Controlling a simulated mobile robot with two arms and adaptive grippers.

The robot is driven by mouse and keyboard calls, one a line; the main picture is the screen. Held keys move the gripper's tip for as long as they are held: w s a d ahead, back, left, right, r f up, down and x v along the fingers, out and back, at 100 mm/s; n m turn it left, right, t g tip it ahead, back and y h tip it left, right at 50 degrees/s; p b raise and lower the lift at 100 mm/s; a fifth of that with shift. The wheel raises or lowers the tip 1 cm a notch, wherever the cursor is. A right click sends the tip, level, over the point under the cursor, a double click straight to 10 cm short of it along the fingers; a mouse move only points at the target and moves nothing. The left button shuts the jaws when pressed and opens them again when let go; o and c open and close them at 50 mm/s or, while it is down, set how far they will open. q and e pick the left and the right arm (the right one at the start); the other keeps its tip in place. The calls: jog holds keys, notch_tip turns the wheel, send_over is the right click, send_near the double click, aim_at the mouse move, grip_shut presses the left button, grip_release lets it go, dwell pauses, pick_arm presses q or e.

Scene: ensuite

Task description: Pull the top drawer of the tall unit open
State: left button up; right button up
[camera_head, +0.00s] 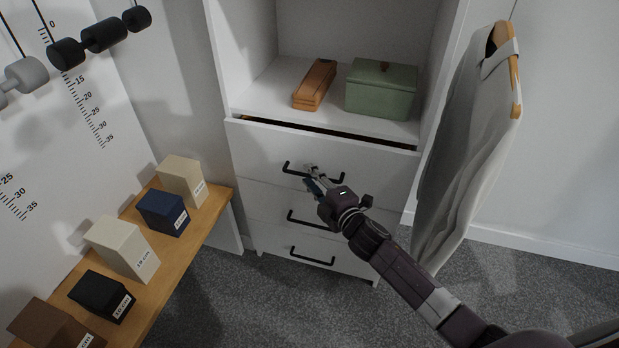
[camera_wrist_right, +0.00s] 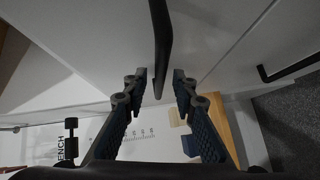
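The tall white unit (camera_head: 218,60) stands at the back with several drawers below an open shelf. Its top drawer (camera_head: 260,148) is slightly open: a dark narrow gap shows along its upper edge. The drawer's black bar handle (camera_head: 334,180) is partly covered by my right gripper (camera_head: 313,180). In the right wrist view the handle (camera_wrist_right: 162,45) lies between the two fingertips of the right gripper (camera_wrist_right: 160,82). The fingers are apart, with space visible on both sides of the bar. My left gripper is not in view.
An orange-brown case (camera_head: 315,84) and a green lidded box (camera_head: 381,90) sit on the shelf above. A grey garment (camera_head: 465,150) hangs close on the right. A wooden bench (camera_head: 215,210) with several labelled blocks stands on the left. Carpet in front is clear.

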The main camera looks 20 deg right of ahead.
jog(key=shift+w+a, duration=0.1)
jog(key=shift+w, duration=0.3)
jog(key=shift+c, duration=0.4)
grip_shut()
jog(key=shift+f, duration=0.1)
